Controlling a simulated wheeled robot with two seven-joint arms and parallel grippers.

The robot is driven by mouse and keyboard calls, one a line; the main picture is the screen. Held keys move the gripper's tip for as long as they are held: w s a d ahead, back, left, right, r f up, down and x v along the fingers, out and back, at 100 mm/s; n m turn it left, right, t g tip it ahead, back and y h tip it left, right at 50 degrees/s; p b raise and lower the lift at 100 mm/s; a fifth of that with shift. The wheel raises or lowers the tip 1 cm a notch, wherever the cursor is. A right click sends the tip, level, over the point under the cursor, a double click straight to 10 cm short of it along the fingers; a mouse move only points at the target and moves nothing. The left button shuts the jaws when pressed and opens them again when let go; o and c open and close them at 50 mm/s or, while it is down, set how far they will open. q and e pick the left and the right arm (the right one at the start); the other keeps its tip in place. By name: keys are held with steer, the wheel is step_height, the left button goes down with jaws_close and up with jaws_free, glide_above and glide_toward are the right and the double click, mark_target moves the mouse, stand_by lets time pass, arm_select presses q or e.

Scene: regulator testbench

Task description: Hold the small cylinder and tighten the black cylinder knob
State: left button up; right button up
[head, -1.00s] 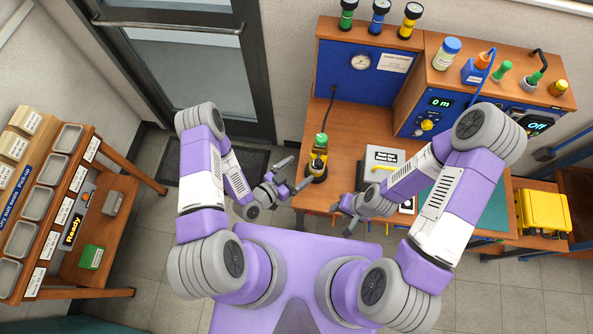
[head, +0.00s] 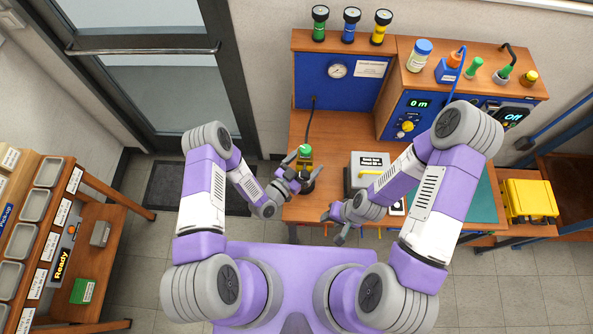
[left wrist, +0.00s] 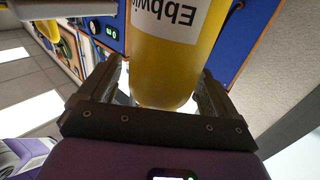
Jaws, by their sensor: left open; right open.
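A small yellow cylinder with a green top (head: 305,151) stands upright at the left front of the wooden bench (head: 340,128), a black cable rising from it. My left gripper (head: 302,166) is open at the cylinder. In the left wrist view, the cylinder's yellow body (left wrist: 165,68) with a white label lies between the two spread fingers (left wrist: 160,82); I cannot tell whether either finger touches it. My right gripper (head: 332,227) is open and empty, just off the bench's front edge. The arm and fingers partly hide the cylinder's lower part, and I cannot make out the black knob clearly.
A grey labelled box (head: 366,160) stands right of the cylinder, partly behind my right arm. A blue panel with a round gauge (head: 337,69) rises behind. A yellow case (head: 530,198) sits at right. A shelf of bins (head: 40,210) is at left.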

arm_select(q)
steer(key=shift+w+d, duration=0.45)
steer(key=shift+w, duration=0.1)
jaws_close()
arm_select(e)
steer(key=shift+o, duration=2.1)
steer(key=shift+w+a+r, duration=0.2)
steer(key=shift+a, duration=0.05)
steer(key=n+y, duration=0.2)
steer(key=n, duration=0.1)
glide_toward(308, 175)
steer(key=shift+g, duration=0.3)
steer(key=x, duration=1)
steer(key=shift+w, duration=0.15)
